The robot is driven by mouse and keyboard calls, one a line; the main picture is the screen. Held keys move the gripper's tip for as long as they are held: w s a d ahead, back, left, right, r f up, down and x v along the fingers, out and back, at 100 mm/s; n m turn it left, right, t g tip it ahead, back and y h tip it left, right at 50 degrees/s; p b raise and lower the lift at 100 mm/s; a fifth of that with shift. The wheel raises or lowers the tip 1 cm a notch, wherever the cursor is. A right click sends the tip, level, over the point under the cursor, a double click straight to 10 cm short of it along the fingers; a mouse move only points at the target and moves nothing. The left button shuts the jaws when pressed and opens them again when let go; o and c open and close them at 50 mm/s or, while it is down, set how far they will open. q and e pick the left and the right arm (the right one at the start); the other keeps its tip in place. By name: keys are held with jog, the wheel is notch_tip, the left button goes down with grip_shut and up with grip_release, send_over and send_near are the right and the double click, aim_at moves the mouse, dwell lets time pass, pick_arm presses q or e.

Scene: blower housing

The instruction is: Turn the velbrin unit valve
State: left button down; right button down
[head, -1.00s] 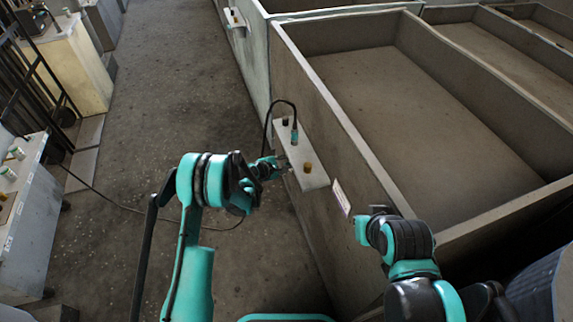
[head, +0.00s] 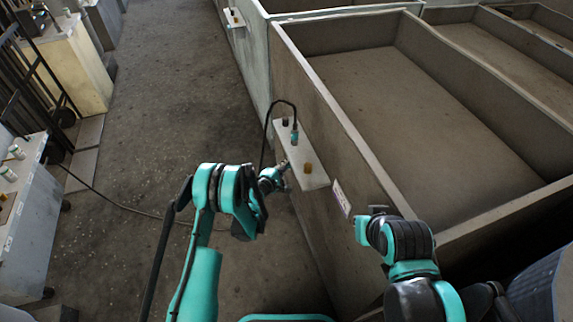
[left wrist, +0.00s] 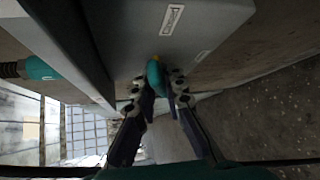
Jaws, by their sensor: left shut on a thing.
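The velbrin unit is probably the pale box (head: 312,180) fixed to the side wall of the large bin; I cannot read its label. A small teal valve handle (left wrist: 154,72) with a yellow spot shows in the left wrist view, under the box's edge. My left gripper (left wrist: 160,88) is shut on this handle, one finger on each side. In the head view the left gripper (head: 283,170) is at the box's left side, and the handle is hidden there. My right gripper (head: 364,222) is beside the bin wall, away from the box; its fingers are unclear.
An orange knob (head: 308,168) and a dark knob (head: 285,122) are on the box. A teal plug (head: 294,137) with a black cable stands between them. The large grey bin (head: 345,130) is at the right. Open floor (head: 180,110) lies to the left.

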pick_arm(q)
jog(key=c, duration=1.6)
grip_release()
